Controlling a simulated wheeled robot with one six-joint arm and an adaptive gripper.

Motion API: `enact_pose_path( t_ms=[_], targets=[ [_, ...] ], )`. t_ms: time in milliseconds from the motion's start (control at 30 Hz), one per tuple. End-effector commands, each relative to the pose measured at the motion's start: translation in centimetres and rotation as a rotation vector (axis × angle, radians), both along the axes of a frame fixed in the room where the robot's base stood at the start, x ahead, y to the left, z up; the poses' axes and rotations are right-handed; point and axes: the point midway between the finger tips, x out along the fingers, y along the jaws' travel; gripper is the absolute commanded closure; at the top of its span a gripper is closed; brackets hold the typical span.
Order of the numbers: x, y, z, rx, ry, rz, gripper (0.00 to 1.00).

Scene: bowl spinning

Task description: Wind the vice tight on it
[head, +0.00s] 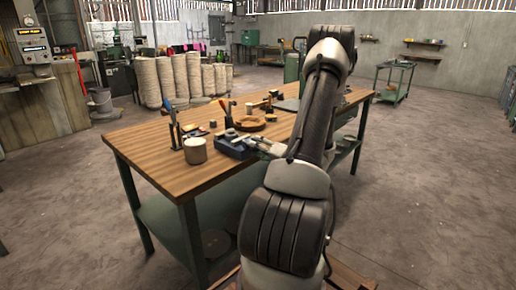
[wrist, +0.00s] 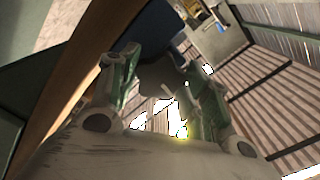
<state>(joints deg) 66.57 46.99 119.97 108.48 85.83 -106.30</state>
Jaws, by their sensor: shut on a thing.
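The blue vice (head: 232,148) sits at the front edge of the wooden workbench (head: 165,160). In the wrist view its dark blue body (wrist: 150,28) shows beyond my fingers. My gripper (head: 262,146) is at the vice's right-hand front side. In the wrist view my gripper (wrist: 160,92) has its two fingers either side of a dark grey rounded part, which looks like the vice handle (wrist: 160,76); it is shut on that part. A brown round wooden piece (head: 250,124) shows just behind the vice. Whether anything sits between the jaws is too small to tell.
Several small items lie farther back on the bench. The bench's left end is clear. Stacks of pale round pieces (head: 180,78) stand on the floor behind.

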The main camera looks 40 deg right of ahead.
Motion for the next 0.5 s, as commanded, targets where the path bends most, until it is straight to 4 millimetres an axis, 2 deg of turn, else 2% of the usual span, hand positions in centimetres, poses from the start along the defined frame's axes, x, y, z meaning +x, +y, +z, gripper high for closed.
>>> enact_pose_path(
  t_ms=[500],
  targets=[
    [-0.05, -0.02, -0.06, 0.463, 0.039, -0.001, 0.77]
  ],
)
